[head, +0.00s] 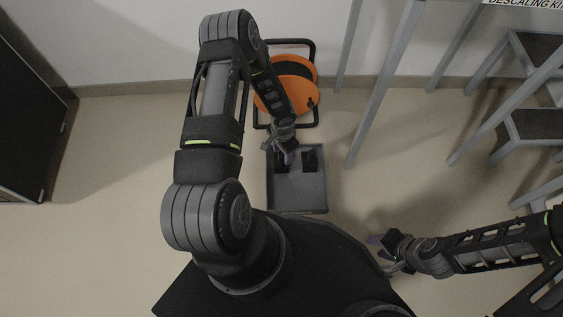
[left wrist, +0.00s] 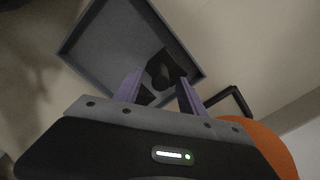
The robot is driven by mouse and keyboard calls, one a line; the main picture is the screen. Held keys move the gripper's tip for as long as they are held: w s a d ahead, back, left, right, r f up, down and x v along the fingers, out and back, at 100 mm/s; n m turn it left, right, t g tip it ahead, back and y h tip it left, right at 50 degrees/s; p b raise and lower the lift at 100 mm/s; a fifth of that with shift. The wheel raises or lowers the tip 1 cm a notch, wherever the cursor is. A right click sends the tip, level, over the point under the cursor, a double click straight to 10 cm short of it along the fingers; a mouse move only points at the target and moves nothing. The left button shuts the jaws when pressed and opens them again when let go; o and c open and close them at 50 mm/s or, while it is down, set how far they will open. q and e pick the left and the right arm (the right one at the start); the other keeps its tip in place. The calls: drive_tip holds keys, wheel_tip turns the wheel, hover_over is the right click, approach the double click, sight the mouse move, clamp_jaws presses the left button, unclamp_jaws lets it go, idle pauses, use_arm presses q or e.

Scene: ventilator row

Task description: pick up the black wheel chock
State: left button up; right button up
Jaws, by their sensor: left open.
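Two black wheel chocks lie in a grey tray (head: 298,205) on the floor. One chock (head: 310,159) is at the tray's right side, and the other (head: 281,166) is partly hidden under my left gripper (head: 287,152). In the left wrist view, my open left gripper (left wrist: 159,79) points into the tray (left wrist: 100,57). One black chock (left wrist: 166,69) shows just beyond the fingertips, and another dark piece (left wrist: 146,95) shows lower between the fingers. Nothing is visibly held. My right gripper (head: 379,254) is apart from the tray, low on the right, with its fingers spread.
An orange cable reel (head: 268,97) in a black frame stands behind the tray, against the wall. Grey table legs (head: 383,85) and a step stool (head: 530,125) are at the right. A black cabinet (head: 30,110) is at the left. The floor left of the tray is clear.

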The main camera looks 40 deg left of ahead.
use_arm(q)
wheel_tip(320, 180, down, 4)
drive_tip(key=shift+r+b, duration=0.2)
drive_tip(key=shift+b, duration=0.35)
drive_tip(key=shift+c, duration=0.3)
clamp_jaws()
idle(1.0)
